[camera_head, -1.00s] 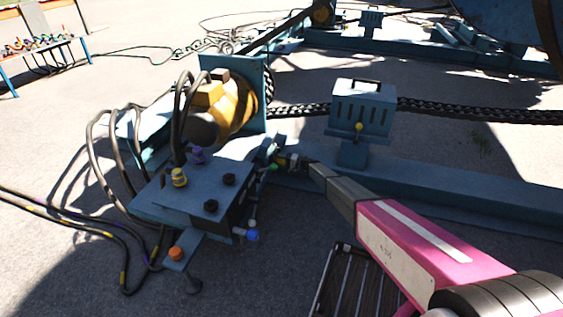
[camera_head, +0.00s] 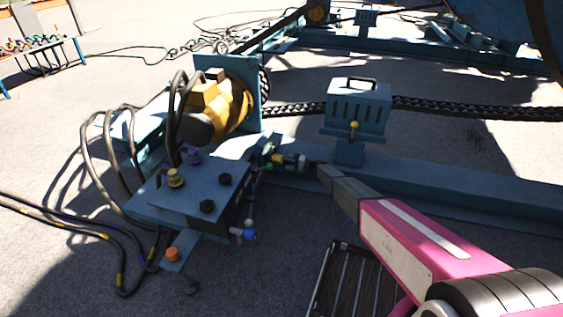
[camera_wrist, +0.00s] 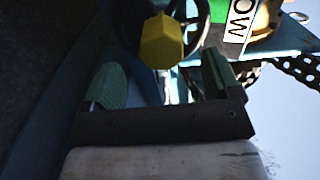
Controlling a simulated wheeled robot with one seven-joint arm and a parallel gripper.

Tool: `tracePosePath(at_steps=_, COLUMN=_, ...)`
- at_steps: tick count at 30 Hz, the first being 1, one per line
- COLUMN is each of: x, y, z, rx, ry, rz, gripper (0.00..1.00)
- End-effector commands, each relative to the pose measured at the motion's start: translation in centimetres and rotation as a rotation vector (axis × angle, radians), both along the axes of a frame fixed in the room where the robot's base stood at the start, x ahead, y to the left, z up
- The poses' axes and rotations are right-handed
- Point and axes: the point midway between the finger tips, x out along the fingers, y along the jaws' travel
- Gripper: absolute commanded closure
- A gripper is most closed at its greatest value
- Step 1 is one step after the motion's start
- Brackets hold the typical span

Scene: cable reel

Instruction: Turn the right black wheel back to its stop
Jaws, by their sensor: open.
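A black wheel (camera_wrist: 191,42) with spokes and a yellow hexagonal knob (camera_wrist: 162,42) fills the top middle of the wrist view. My gripper (camera_wrist: 163,82) is open below it, one finger on each side, with nothing between the fingers. I cannot tell whether they touch the wheel. In the head view my gripper (camera_head: 308,166) is small and dark, at the right side of the blue control box (camera_head: 190,183). The wheel is not clear there among the small fittings.
A lettered label (camera_wrist: 238,27) on green is beside the wheel. A blue beam (camera_head: 440,185) and vented box (camera_head: 357,105) stand to the right, with a chain (camera_head: 440,104) behind. Black hoses (camera_head: 95,165) loop at left. A slatted grate (camera_head: 355,285) lies in front.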

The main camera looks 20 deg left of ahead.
Motion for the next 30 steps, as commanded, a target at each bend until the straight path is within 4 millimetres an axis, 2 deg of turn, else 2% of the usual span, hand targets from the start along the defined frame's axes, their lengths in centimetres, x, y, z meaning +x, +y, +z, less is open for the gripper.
tracePosePath(at_steps=3, x=0.1, y=-2.0, z=0.0, rx=0.000, ry=0.000, rz=-0.002, gripper=0.17)
tracePosePath(at_steps=9, x=0.3, y=-3.6, z=0.0, rx=0.000, ry=0.000, rz=0.000, gripper=0.17)
tracePosePath(at_steps=25, x=0.3, y=-4.0, z=0.1, rx=-0.004, ry=-0.001, rz=0.001, gripper=0.17)
tracePosePath(at_steps=28, x=-0.5, y=-5.5, z=1.1, rx=-0.033, ry=-0.007, rz=0.008, gripper=0.17)
tracePosePath(at_steps=30, x=-1.6, y=-7.5, z=2.3, rx=-0.078, ry=-0.014, rz=0.021, gripper=0.17)
